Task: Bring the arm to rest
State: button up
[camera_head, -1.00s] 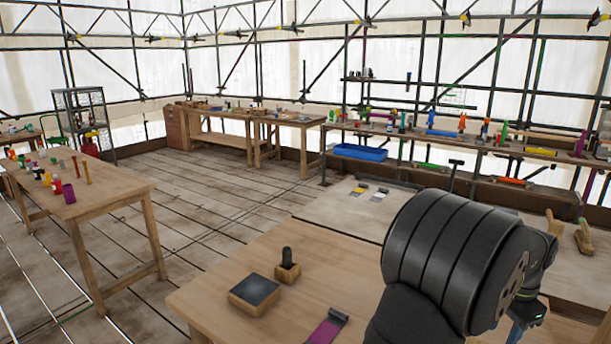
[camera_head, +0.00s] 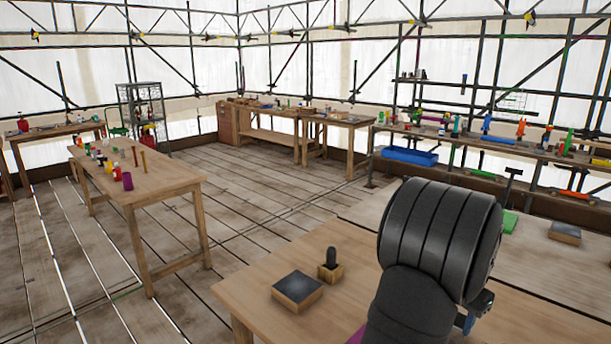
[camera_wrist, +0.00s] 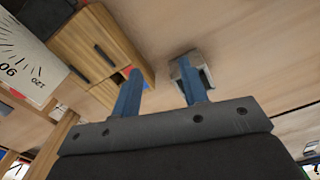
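My gripper (camera_wrist: 159,70) shows in the wrist view with its two blue fingers apart and nothing between them. The right finger overlaps a small grey metal piece (camera_wrist: 205,73) on the wooden surface; I cannot tell whether they touch. In the head view my black arm hides most of the gripper, and only a bit of blue (camera_head: 468,322) shows below the wrist at the lower right.
On the near wooden table (camera_head: 255,295) stand a dark-topped block (camera_head: 298,290) and a dark peg in a wooden holder (camera_head: 331,270). A wooden box (camera_wrist: 110,50) and a marked white sheet (camera_wrist: 25,60) lie near my gripper. Open floor (camera_head: 250,190) lies beyond.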

jog(key=w+a+f+n, duration=0.2)
jog(key=w+a+n, duration=0.1)
jog(key=a, duration=0.7)
jog(key=w+a+f+n, duration=0.2)
jog(key=w+a+n, duration=0.1)
jog(key=a, duration=0.7)
jog(key=w+a+f+n, duration=0.1)
jog(key=w+a+n, duration=0.2)
jog(key=a, duration=0.7)
jog(key=shift+w+f+n, duration=0.3)
jog(key=shift+w+f, duration=0.1)
jog(key=shift+w, duration=0.5)
